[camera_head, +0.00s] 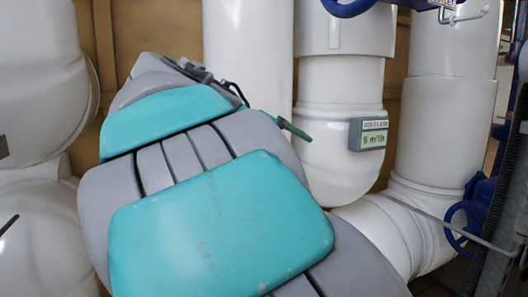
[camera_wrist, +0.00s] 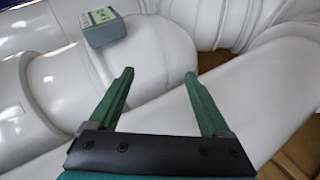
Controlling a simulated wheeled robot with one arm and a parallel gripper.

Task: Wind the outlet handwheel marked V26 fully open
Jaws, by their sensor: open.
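A blue handwheel (camera_head: 347,8) is cut off by the top edge of the head view. Another blue handwheel (camera_head: 460,222) sits low at the right, partly hidden behind dark bars. No V26 marking is readable, so I cannot tell which wheel is the outlet one. A small white tag (camera_head: 446,4) at the top right is too cut off to read. My gripper (camera_wrist: 157,76) is open and empty in front of white pipes. In the head view one green finger (camera_head: 295,130) shows beyond my arm, left of the grey meter box (camera_head: 369,134). No handwheel shows in the wrist view.
Thick white pipes (camera_head: 435,130) fill the background. The meter box, also in the wrist view (camera_wrist: 104,28), has a green display and projects from a pipe. Dark bars and a thin rod (camera_head: 445,222) stand at the right. My arm hides the middle left.

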